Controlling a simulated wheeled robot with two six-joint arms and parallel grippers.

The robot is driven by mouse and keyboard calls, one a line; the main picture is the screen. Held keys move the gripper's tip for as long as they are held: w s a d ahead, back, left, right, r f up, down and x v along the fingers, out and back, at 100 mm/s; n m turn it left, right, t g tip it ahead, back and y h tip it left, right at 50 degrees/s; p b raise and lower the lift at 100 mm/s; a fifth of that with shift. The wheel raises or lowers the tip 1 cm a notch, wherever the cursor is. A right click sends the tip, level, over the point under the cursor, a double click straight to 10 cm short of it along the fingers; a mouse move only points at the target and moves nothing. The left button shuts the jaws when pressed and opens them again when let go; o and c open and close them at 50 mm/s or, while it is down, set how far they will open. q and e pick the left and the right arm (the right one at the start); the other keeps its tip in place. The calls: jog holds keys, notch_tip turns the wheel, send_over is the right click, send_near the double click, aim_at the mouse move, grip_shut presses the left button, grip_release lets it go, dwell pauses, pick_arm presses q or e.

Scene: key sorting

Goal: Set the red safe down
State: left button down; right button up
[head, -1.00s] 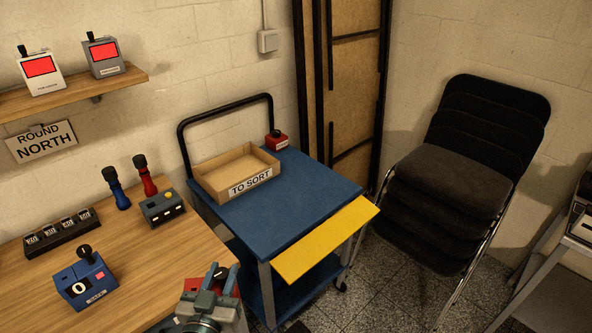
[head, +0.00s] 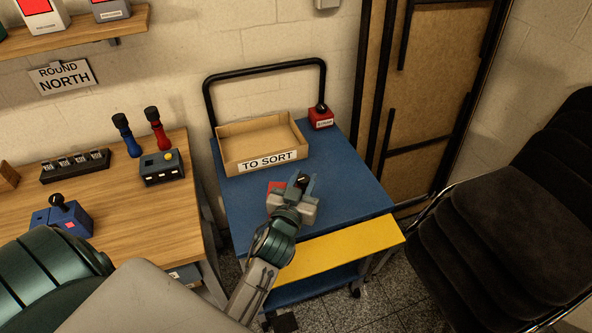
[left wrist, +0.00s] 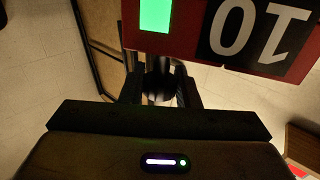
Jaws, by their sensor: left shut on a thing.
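The red safe (head: 274,187) is mostly hidden behind my left gripper (head: 302,183) in the head view, over the blue trolley top (head: 345,185). In the left wrist view the red safe (left wrist: 185,40) fills the top, with a lit green panel and a black plate reading 10, upside down. My left gripper (left wrist: 160,88) is shut on its dark knob. I cannot tell whether the safe touches the trolley top. My right gripper is not in view.
A cardboard tray (head: 225,166) marked TO SORT and a small red box (head: 320,118) with a black knob stand at the trolley's back. A yellow flap (head: 330,250) is at its front. The trolley top is clear right of the gripper. A blue safe (head: 66,214) stands on the wooden table.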

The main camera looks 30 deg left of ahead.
pick_arm(q)
jog(key=w+a+r+n+g+y, duration=0.1)
jog(key=w+a+r+n+y, duration=0.15)
jog(key=a, duration=0.25)
jog(key=w+a+r+n+g+y, duration=0.2)
jog(key=a+y, duration=0.2)
jog(key=a, duration=0.1)
notch_tip(320, 180, down, 10)
jog(key=shift+r, duration=0.25)
jog(key=c, duration=1.1)
grip_release()
jog(key=shift+y, duration=0.25)
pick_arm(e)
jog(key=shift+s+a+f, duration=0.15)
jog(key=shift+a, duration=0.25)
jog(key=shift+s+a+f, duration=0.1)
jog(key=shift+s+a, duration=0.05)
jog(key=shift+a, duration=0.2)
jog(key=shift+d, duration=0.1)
